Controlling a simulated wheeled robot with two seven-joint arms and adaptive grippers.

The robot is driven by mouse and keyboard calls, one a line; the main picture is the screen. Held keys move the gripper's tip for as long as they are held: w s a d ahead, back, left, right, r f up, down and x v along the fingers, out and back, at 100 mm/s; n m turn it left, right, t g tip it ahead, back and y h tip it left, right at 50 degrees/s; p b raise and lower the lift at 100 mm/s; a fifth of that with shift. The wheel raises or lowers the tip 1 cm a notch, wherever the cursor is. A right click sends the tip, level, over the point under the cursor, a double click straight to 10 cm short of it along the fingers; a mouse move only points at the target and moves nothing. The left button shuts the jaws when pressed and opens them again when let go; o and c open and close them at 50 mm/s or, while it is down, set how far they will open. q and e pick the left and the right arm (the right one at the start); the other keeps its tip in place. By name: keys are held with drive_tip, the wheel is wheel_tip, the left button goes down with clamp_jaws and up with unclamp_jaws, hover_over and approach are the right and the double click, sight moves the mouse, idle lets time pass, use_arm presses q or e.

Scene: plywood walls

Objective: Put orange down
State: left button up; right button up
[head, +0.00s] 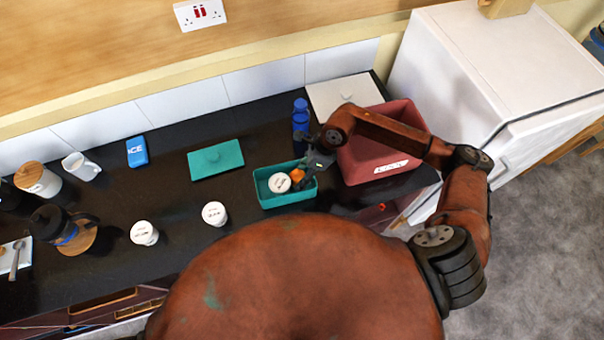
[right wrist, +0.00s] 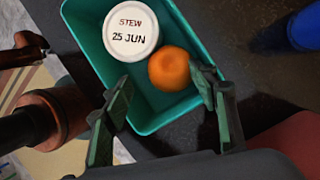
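The orange (right wrist: 169,68) lies in the teal container (right wrist: 84,35), beside a white round tub labelled STEW 25 JUN (right wrist: 131,31). In the head view the orange (head: 297,175) shows partly at the right end of the teal container (head: 268,202), beside the tub (head: 279,183). My right gripper (right wrist: 165,108) is open in the right wrist view, its two fingers apart on either side below the orange. In the head view my right gripper (head: 308,176) is over the container's right end and hides part of it. My left gripper is not in view.
A red bin (head: 373,160) stands right of the container. A blue bottle (head: 300,118) is behind. A teal lid (head: 216,160), white tubs (head: 215,213) (head: 144,233) and a blue ICE pack (head: 137,151) lie left. Dark counter between them is clear.

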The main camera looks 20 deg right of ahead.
drive_tip(key=shift+r+p, duration=0.4)
drive_tip(key=shift+p, duration=0.05)
drive_tip(key=shift+r+p, duration=0.45)
drive_tip(key=b+v, duration=0.3)
drive_tip(key=v, duration=0.8)
drive_tip(key=shift+d+r, duration=0.15)
drive_tip(key=shift+r, duration=0.1)
